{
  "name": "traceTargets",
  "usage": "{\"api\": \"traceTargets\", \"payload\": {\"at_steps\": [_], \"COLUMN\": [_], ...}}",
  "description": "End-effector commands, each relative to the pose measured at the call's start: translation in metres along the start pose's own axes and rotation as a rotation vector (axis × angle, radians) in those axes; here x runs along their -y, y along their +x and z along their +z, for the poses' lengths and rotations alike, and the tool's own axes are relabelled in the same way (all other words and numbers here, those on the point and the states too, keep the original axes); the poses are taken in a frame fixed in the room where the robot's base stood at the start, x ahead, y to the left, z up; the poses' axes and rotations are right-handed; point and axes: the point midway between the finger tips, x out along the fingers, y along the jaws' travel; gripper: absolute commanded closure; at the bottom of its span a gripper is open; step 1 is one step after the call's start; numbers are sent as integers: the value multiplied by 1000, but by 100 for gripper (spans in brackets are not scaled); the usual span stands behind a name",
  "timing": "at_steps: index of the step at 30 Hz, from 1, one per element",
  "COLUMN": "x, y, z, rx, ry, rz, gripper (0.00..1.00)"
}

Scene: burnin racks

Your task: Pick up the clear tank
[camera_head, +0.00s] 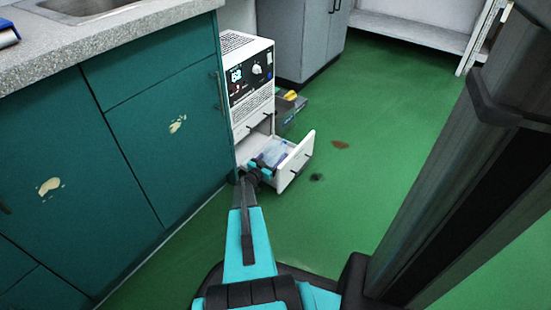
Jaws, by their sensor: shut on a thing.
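A white machine (249,75) with a black control panel stands on the green floor beside the teal cabinets. Its low white drawer (297,161) is pulled open. A clear, bluish tank (272,152) sits in or just above the open drawer; I cannot tell whether it touches the drawer bottom. My gripper (262,164) reaches over the drawer's near side and is shut on the tank's near part. The jaws are small in this view, and the tank's lower part is hidden by the gripper and the drawer.
Teal cabinets (152,118) with a grey counter run along the left. Behind the machine, a dark box with a yellow item (291,95) lies on the floor by a grey cabinet (298,40). Dark stains mark the floor right of the drawer. The floor there is otherwise clear.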

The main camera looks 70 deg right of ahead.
Motion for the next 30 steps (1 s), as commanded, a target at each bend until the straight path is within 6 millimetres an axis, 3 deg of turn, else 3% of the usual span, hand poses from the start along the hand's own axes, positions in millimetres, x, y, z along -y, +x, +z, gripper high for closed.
{"api": "traceTargets", "payload": {"at_steps": [17,30], "x": [-1,-1], "y": [0,0], "z": [-9,-36], "rx": [-1,-1], "ry": [0,0], "rz": [1,1], "gripper": [62,62]}}
